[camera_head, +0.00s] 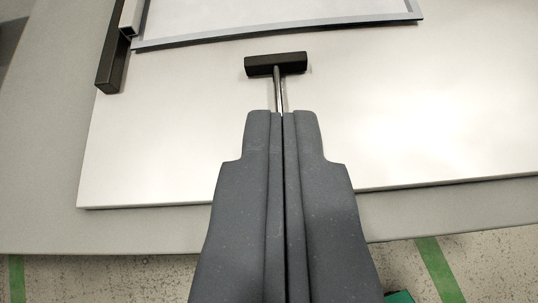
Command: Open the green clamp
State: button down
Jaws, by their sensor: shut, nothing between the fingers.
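My gripper (282,114) is shut, its two grey fingers pressed together and pointing up the picture over a pale board. Just ahead of the fingertips is a T-shaped piece with a black crossbar (276,64) and a thin metal stem (279,92). The stem's lower end meets the fingertips in the picture; I cannot tell whether they touch. No green clamp can be made out. A small dark green piece (400,297) shows at the bottom edge, right of my gripper; I cannot tell what it is.
The pale board (160,150) lies on a grey surface (45,180). A grey-edged sheet or panel (270,15) is at the top, with a dark bar (112,60) at its left. Speckled floor with green stripes (440,270) shows below. The board is clear on both sides of the T-shaped piece.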

jog(key=shift+s+d+f+g, duration=0.15)
jog(key=shift+s+d+f, duration=0.1)
jog(key=shift+f, duration=0.25)
jog(key=shift+s+d+f+g, duration=0.1)
jog(key=shift+s+f+g, duration=0.1)
jog(key=shift+f, duration=0.3)
jog(key=r, duration=0.1)
jog(key=w+r+p, duration=0.1)
jog(key=r, duration=0.1)
jog(key=w+r+p, duration=0.1)
jog(key=shift+w+d+r, duration=0.15)
jog(key=shift+d, duration=0.05)
jog(key=shift+a+r, duration=0.1)
jog(key=shift+r, duration=0.15)
jog(key=s+a+r, duration=0.2)
jog(key=s+r, duration=0.1)
jog(key=s, duration=0.5)
jog(key=shift+s+a+p, duration=0.2)
jog(key=shift+s+p, duration=0.2)
